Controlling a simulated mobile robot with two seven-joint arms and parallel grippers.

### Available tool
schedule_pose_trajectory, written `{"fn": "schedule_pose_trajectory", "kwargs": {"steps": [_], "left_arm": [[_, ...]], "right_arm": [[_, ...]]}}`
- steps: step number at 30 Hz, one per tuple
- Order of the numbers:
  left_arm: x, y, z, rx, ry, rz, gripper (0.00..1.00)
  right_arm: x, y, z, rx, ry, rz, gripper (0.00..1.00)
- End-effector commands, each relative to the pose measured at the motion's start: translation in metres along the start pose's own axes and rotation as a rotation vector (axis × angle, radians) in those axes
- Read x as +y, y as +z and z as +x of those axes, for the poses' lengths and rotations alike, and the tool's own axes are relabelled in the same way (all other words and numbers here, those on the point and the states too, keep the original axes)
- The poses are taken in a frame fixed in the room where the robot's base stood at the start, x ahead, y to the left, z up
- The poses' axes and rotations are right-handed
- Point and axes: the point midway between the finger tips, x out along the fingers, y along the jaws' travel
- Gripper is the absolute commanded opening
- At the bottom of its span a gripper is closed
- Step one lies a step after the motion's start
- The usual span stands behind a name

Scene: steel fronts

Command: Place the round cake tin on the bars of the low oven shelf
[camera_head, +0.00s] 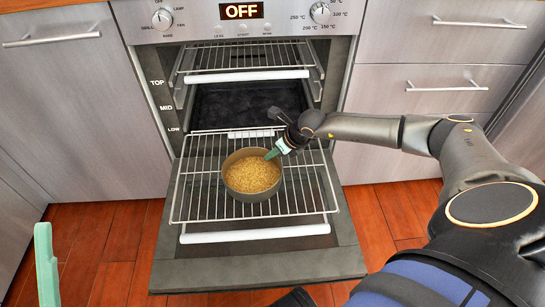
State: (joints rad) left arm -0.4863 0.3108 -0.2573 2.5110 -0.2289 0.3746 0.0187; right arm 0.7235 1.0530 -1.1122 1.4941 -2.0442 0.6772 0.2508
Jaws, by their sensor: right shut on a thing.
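The round cake tin (251,189) is dark grey-brown and filled with a golden, grainy mass. It is upright over the bars of the pulled-out low shelf (205,193), near the middle. I cannot tell whether its base touches the bars or is slightly above them. My right gripper (272,155) is shut on the tin's rim at its upper right. Its far finger is hard to make out.
The oven door (260,272) is folded down under the shelf. An upper rack (245,58) sits inside the oven at the top level. Steel drawers (440,95) flank the right, a cabinet front (60,110) the left. Bars on both sides of the tin are clear.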

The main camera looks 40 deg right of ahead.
Motion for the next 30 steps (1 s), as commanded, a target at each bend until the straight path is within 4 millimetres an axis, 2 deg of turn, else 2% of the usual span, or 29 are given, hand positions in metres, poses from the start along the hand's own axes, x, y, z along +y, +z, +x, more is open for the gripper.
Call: {"fn": "schedule_pose_trajectory", "kwargs": {"steps": [6,7,15,23,26,30], "left_arm": [[0.002,0.003,-0.001,-0.006,-0.003,-0.006,0.81],[0.002,0.003,-0.001,-0.006,-0.004,-0.006,0.81],[0.002,0.002,-0.001,-0.003,-0.006,-0.008,0.81],[0.001,0.000,0.000,-0.002,-0.006,-0.007,0.81],[-0.002,-0.004,0.004,0.000,-0.008,-0.009,0.81],[-0.008,-0.014,0.012,0.006,-0.011,-0.013,0.81]], "right_arm": [[-0.001,-0.001,0.002,-0.002,-0.001,0.002,0.00],[-0.001,-0.002,0.003,0.001,-0.002,0.001,0.10],[-0.001,-0.002,0.003,0.000,-0.001,0.001,0.37],[-0.001,-0.001,0.000,-0.001,-0.001,0.001,0.37],[-0.002,0.000,-0.011,0.000,-0.003,0.002,0.37],[-0.001,0.001,-0.038,0.000,-0.003,0.000,0.37]]}}
